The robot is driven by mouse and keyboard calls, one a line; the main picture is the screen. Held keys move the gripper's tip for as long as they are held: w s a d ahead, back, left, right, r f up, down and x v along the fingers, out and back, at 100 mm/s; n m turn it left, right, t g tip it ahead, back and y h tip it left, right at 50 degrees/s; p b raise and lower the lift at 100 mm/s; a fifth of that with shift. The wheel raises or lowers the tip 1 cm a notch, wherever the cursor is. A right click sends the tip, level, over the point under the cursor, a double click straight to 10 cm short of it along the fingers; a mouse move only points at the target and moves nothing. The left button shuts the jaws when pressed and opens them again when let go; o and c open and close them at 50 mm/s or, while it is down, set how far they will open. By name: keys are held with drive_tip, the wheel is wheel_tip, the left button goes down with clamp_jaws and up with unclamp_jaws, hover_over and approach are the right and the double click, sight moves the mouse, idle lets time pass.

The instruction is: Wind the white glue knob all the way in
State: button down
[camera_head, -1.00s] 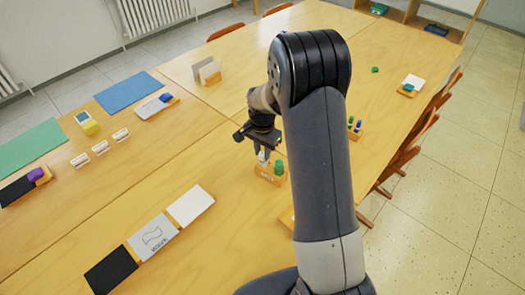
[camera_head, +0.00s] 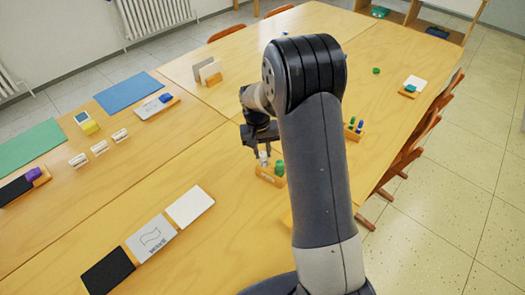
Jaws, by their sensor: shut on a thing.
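The white glue knob (camera_head: 263,158) stands upright at the left end of a small wooden block (camera_head: 268,178) near the middle of the table. A green knob (camera_head: 279,168) stands beside it on the same block. My gripper (camera_head: 263,153) points down over the white knob and is shut on it. The fingertips are small here and partly cover the knob's top. How deep the knob sits in the block cannot be told.
My arm hides part of the table right of the block. A wooden block with green and blue pegs (camera_head: 353,128) stands further right. White, grey and black panels (camera_head: 189,207) lie at front left. Table between them and the block is clear.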

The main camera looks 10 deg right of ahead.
drive_tip(key=shift+n, duration=0.3)
drive_tip(key=c, duration=1.2)
unclamp_jaws()
drive_tip(key=r, duration=0.7)
drive_tip(key=a+r, duration=0.1)
drive_tip(key=r, duration=0.2)
drive_tip(key=shift+w+r+b, duration=0.3)
drive_tip(key=shift+r+b, duration=0.05)
drive_tip(key=shift+r, duration=0.05)
drive_tip(key=f, duration=0.7)
drive_tip(key=d+f, duration=0.1)
drive_tip(key=f, duration=0.2)
drive_tip(key=shift+s+f+p, duration=0.25)
drive_tip(key=shift+f+p, duration=0.1)
drive_tip(key=shift+f, duration=0.05)
